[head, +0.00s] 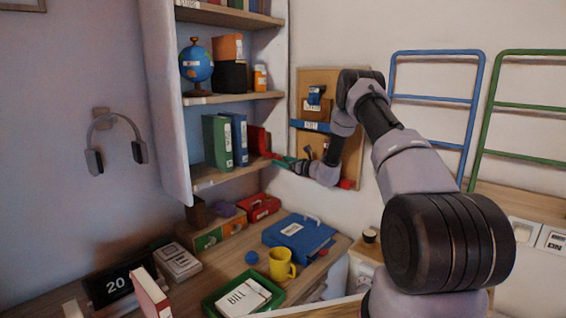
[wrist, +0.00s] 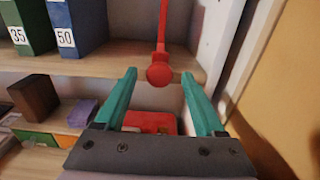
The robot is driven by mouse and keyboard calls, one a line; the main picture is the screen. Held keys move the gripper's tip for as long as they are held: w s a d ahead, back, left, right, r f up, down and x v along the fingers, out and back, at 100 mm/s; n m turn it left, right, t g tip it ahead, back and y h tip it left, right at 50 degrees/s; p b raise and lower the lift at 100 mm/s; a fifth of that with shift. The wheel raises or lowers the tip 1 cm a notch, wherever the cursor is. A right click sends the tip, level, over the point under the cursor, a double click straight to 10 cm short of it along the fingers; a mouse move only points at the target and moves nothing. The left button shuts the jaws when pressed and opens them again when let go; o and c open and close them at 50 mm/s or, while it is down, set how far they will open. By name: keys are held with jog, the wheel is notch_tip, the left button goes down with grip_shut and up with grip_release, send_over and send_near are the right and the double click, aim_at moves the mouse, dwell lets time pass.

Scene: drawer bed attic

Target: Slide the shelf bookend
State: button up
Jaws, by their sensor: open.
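The red bookend (head: 258,140) stands at the right end of the lower shelf (head: 217,177), right of the green binder (head: 217,141) and blue binder (head: 236,138). In the wrist view the bookend (wrist: 162,28) is a thin upright red plate with a round red knob (wrist: 159,75) at the shelf's front edge. My gripper (head: 283,162) is open at that shelf end. In the wrist view its teal fingers (wrist: 159,76) stand left and right of the knob, apart from it. I cannot tell whether the knob is between the tips or just beyond them.
The shelf's side wall (wrist: 220,40) is close to my right finger. The binders, 35 (wrist: 27,27) and 50 (wrist: 76,27), stand left with a gap before the bookend. Below are a red box (wrist: 150,122) and a brown block (wrist: 34,97). A pegboard (head: 318,80) hangs right.

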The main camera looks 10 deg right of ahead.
jog(key=v, duration=1)
jog(key=shift+s+d, duration=0.2)
jog(key=shift+s, duration=0.15)
